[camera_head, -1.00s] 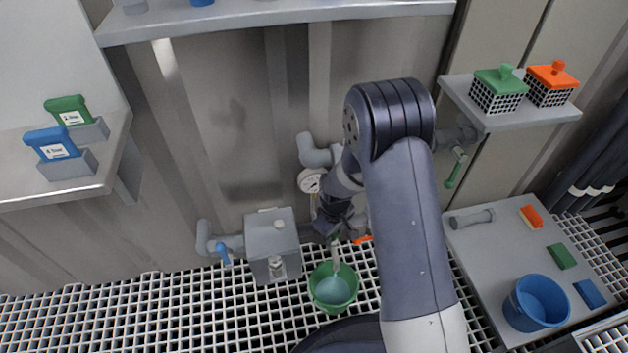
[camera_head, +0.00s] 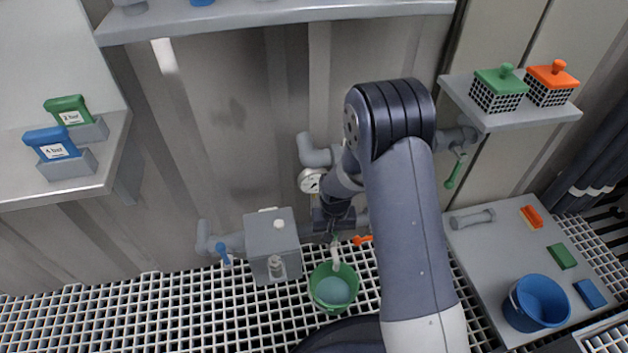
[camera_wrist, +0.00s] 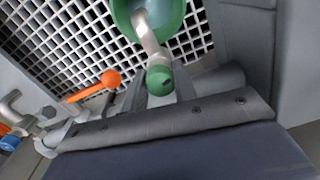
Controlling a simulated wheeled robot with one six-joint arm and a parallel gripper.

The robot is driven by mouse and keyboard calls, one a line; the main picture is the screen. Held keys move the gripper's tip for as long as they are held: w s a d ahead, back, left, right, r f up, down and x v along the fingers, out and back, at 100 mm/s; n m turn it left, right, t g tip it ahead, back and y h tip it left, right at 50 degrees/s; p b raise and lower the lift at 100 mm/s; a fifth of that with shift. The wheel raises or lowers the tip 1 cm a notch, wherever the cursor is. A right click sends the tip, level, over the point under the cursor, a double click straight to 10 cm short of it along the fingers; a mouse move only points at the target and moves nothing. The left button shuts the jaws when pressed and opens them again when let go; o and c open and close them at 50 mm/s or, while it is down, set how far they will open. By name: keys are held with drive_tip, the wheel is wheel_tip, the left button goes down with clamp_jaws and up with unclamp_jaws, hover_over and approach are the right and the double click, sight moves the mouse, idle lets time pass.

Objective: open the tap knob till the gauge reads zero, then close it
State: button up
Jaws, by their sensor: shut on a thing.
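The green tap knob (camera_wrist: 160,80) sits between the fingers of my gripper (camera_wrist: 160,88) in the wrist view. My gripper is shut on it; in the head view my gripper (camera_head: 334,236) is at the tap, above the green bucket. A pale curved spout (camera_wrist: 150,38) runs from the knob over the bucket. The green bucket (camera_head: 318,300) stands on the grating with bluish water in it; its rim also shows in the wrist view (camera_wrist: 122,18). The round white gauge (camera_head: 309,181) is on the pipework left of my arm; its reading is too small to tell.
An orange lever (camera_head: 362,240) is close right of my gripper. A grey box (camera_head: 271,240) and a blue lever (camera_head: 223,254) are to the left. A table (camera_head: 480,250) with a blue bucket (camera_head: 538,302) is at the right.

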drive_tip(key=m, duration=0.5)
idle(0.3)
drive_tip(key=o, duration=1)
drive_tip(key=shift+c, duration=0.2)
drive_tip(key=shift+r, duration=0.1)
wheel_tip(320, 180, up, 7)
drive_tip(key=p, duration=0.3)
drive_tip(key=shift+r, duration=0.15)
